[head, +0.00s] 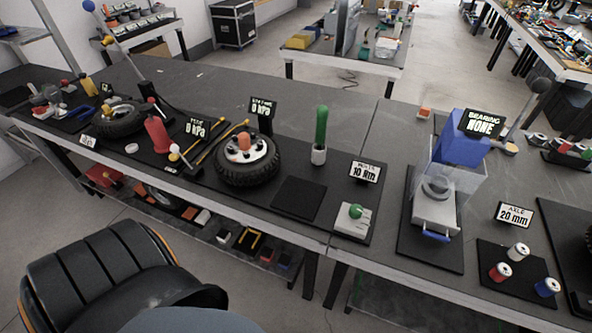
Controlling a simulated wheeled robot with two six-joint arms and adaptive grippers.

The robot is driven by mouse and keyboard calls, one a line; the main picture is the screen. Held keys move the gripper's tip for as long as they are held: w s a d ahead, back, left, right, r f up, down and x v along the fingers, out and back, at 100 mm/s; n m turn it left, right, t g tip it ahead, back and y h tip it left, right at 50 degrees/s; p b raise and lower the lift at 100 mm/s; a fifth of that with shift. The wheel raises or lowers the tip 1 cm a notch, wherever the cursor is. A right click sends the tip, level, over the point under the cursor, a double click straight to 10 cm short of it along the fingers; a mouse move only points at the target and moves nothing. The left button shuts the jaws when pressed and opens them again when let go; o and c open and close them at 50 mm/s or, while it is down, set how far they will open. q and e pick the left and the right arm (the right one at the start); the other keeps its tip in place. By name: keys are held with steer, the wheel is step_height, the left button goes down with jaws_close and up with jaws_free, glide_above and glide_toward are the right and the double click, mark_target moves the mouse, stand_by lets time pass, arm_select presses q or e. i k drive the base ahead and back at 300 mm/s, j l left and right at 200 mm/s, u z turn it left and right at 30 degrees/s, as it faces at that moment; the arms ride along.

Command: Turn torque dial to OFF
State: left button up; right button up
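The torque dial (355,211) is a round green knob on a white base plate (345,226) near the front edge of the bench. The sign (365,172) behind it reads 10 Nm. The small markings around the knob are too small to read. A green-handled tool (321,125) stands upright in a white holder to the left of the sign. Neither of my grippers shows in the head view.
A wheel (247,160) lies to the left on a black mat. A blue bearing press (460,138) with a clear guard stands to the right. Several small spools stand by the AXLE 20 mm sign (515,215). The space in front of the dial is clear.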

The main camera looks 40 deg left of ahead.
mark_target(355, 212)
steer(key=i+l, duration=0.1)
steer(key=l, duration=0.4)
steer(key=i+l, duration=0.1)
steer(key=l, duration=0.45)
steer(key=u, duration=1.6)
